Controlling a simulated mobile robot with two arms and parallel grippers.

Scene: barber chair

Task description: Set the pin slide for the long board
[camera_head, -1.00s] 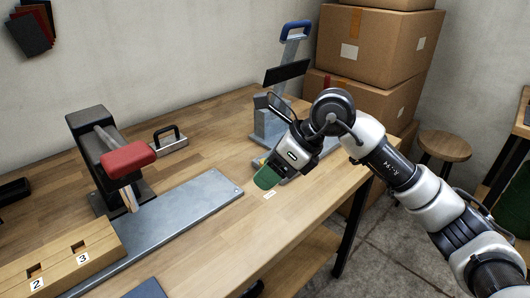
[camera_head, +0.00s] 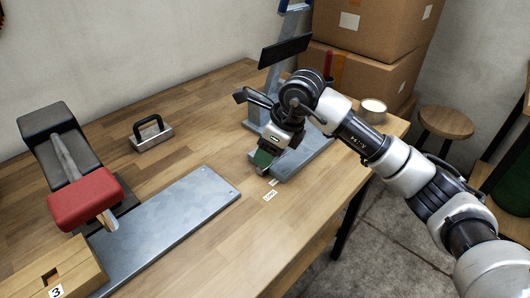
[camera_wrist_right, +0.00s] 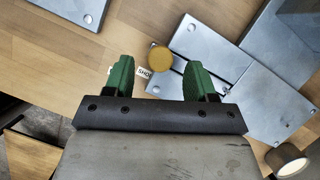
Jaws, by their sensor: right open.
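My right gripper (camera_head: 263,158) is open with green fingertips, low over the front of the grey metal press (camera_head: 318,150) at the table's right. In the right wrist view, a round brass-coloured pin knob (camera_wrist_right: 160,58) shows just ahead of the gap between the open fingers (camera_wrist_right: 160,78); I cannot tell its height against them. The knob sits at the edge of the slotted metal base (camera_wrist_right: 215,60). A small label reading "SHO", partly hidden (camera_wrist_right: 145,72), lies beside it. In the head view, the "LONG" label (camera_head: 270,196) lies nearer the front edge. My left gripper is out of view.
A red-padded device (camera_head: 86,200) and its long steel plate (camera_head: 165,225) fill the left of the table. A black-handled block (camera_head: 151,134) stands behind. A white cup (camera_head: 373,108) stands at the right corner. Bare wood lies between plate and press.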

